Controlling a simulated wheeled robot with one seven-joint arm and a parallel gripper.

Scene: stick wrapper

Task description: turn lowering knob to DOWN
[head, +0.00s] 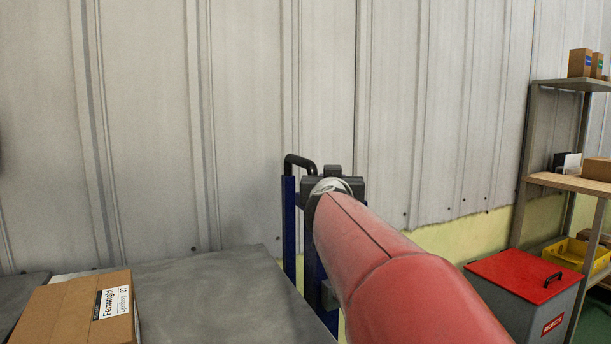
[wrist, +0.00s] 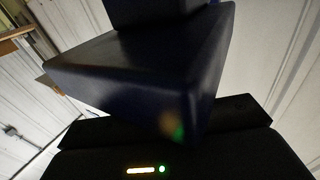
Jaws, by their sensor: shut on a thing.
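A blue upright frame (head: 290,225) with a black bent handle (head: 300,160) stands against the wall in the head view. My gripper (head: 333,180) is at this frame, just right of the handle, mostly hidden behind my red arm. In the wrist view a dark blue block (wrist: 140,75) fills the middle, close to the camera, above a black body with a yellow and a green light. The lowering knob cannot be made out in either view. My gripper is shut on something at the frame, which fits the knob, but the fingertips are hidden.
A grey table (head: 205,285) with a cardboard box (head: 75,310) is at the lower left. A red-lidded grey bin (head: 525,280) and a shelf (head: 560,182) with boxes stand at the right. A corrugated wall (head: 240,120) closes off the back.

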